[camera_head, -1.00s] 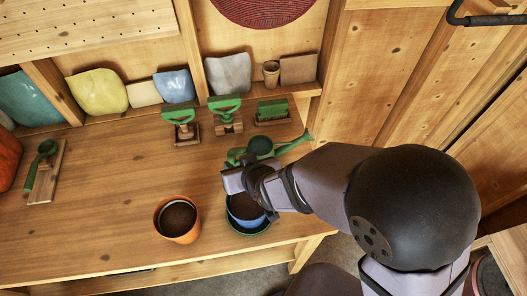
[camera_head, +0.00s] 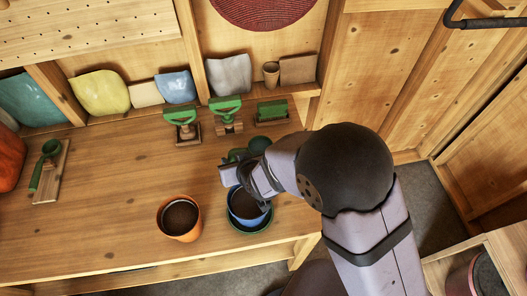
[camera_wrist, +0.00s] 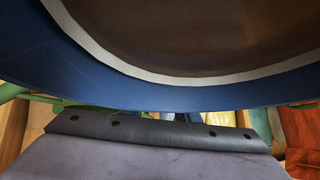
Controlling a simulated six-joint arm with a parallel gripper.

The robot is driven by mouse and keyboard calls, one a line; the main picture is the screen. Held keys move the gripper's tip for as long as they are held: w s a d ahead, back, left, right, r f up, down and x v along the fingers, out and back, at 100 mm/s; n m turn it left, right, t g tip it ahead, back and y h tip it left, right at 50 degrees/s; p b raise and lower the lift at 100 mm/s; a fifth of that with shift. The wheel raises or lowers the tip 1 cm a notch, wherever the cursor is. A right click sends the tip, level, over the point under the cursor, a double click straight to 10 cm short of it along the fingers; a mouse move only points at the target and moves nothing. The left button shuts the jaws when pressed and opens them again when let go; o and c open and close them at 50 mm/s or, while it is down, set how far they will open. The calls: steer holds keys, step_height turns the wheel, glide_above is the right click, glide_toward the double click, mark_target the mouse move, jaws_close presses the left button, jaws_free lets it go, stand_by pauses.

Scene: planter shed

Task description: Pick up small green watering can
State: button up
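The small green watering can (camera_head: 258,144) stands on the bench behind my gripper in the head view. Only part of its green body shows; my arm hides the rest, including the spout. My gripper (camera_head: 238,178) is low over the bench, between the can and the blue pot (camera_head: 236,212). The blue pot holds dark soil and sits on a green saucer (camera_head: 248,233). In the wrist view the blue pot (camera_wrist: 130,88) fills the top, very close. My fingertips are hidden there, so I cannot tell whether they are open or touch anything.
An orange pot (camera_head: 163,222) with soil stands left of the blue pot. Several green-handled tools (camera_head: 228,108) stand along the back of the bench. A green-handled trowel (camera_head: 42,170) lies at the left on a wooden block. The bench middle (camera_head: 115,185) is clear.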

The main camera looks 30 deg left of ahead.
mark_target(232, 153)
jaws_close()
steer(key=shift+r, duration=0.1)
steer(key=shift+r, duration=0.3)
steer(key=shift+r+b, duration=0.4)
steer(key=shift+r, duration=4.15)
steer(key=shift+r, duration=0.15)
steer(key=shift+w+a+r, duration=0.15)
steer(key=shift+w+a+r+m+t, duration=0.2)
steer(key=shift+a+r+m+t, duration=0.05)
steer(key=shift+r+m+t, duration=0.1)
